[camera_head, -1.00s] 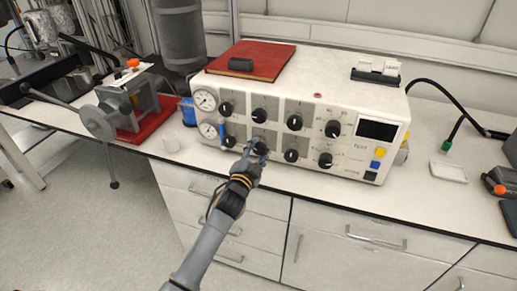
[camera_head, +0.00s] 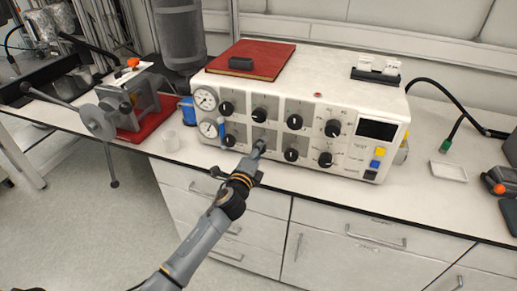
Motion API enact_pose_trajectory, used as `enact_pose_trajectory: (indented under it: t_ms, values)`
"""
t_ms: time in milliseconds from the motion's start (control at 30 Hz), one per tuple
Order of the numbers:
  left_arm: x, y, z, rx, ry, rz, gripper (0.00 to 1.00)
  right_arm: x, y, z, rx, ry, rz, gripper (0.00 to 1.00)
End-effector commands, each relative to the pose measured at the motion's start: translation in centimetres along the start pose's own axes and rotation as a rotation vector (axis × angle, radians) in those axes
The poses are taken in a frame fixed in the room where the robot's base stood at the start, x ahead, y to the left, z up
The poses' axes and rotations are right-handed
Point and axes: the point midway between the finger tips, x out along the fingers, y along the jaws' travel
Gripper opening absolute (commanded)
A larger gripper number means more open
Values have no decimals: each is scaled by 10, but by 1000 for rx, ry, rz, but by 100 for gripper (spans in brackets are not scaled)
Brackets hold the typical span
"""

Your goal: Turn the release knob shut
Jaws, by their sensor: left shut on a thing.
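The white control box (camera_head: 225,84) stands on the bench with two rows of black knobs on its front. My left gripper (camera_head: 259,147) is at the lower row, shut on the second knob from the left. The gripper covers most of that knob, so its pointer and angle cannot be read. No label naming the release knob is readable. My right gripper is not in view.
Neighbouring knobs (camera_head: 229,140) and (camera_head: 291,155) sit close on either side of the gripper. Two gauges (camera_head: 206,98) are at the box's left. A red book (camera_head: 265,58) lies on top. A clamp device on a red base (camera_head: 160,124) stands left; a white tray (camera_head: 449,172) lies right.

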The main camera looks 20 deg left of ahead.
Motion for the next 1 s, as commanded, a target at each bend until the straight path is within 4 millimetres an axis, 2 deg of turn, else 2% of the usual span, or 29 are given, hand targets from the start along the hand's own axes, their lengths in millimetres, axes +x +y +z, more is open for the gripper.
enact_pose_trajectory:
  t_ms: [400, 1000]
  values:
    - [0, 0, 0, 212, 1, 1, 9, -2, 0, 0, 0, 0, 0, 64]
    - [0, 1, 0, 248, 1, 1, 9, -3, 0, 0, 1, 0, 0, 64]
